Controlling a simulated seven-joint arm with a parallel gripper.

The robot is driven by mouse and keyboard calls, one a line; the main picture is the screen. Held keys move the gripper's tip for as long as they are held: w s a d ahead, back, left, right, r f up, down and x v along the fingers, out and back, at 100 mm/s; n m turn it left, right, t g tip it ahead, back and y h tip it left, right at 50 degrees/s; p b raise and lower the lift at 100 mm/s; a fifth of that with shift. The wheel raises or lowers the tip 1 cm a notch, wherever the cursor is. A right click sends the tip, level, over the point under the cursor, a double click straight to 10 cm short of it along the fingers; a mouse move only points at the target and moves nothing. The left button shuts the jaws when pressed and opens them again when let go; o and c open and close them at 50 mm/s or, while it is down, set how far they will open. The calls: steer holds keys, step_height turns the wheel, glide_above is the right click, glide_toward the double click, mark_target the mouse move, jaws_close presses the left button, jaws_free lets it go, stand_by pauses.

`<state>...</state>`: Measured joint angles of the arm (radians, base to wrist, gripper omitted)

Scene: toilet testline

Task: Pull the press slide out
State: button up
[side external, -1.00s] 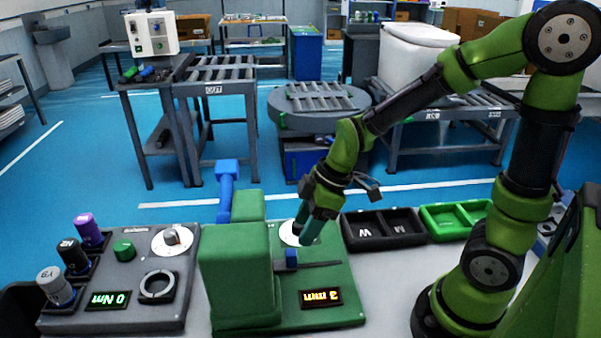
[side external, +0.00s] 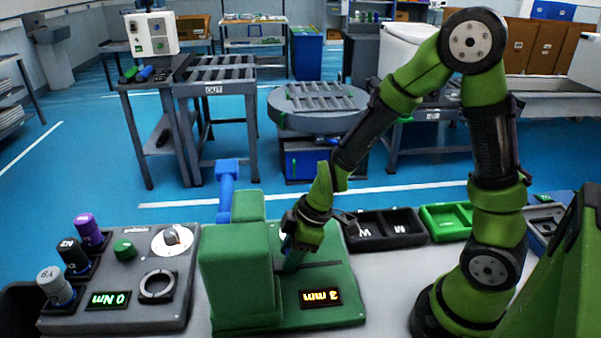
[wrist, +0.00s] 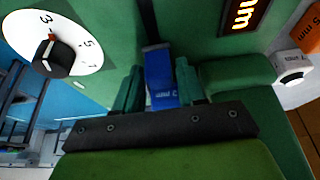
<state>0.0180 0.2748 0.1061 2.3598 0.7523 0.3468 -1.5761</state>
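The green press (side external: 240,265) stands on its green base at the front middle, with a lit "3 mm" display (side external: 320,297). The press slide shows as a blue block marked "3 mm" (wrist: 161,80) at a dark slot in the base. In the wrist view my gripper (wrist: 160,85) has one teal finger on each side of the block. The gaps are very small, and whether the fingers touch it is unclear.
A white dial (wrist: 67,42) lies on the press base. A blue lever (side external: 226,195) rises behind the press. A grey torque panel (side external: 120,280) with several capped cylinders stands left. A black bin (side external: 385,228) and a green bin (side external: 447,221) sit behind right.

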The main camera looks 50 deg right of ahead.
jaws_close()
steer(key=shift+s+d, duration=2.45)
steer(key=shift+d, duration=0.05)
steer(key=shift+o, duration=1.6)
jaws_free()
steer(key=v, duration=1.7)
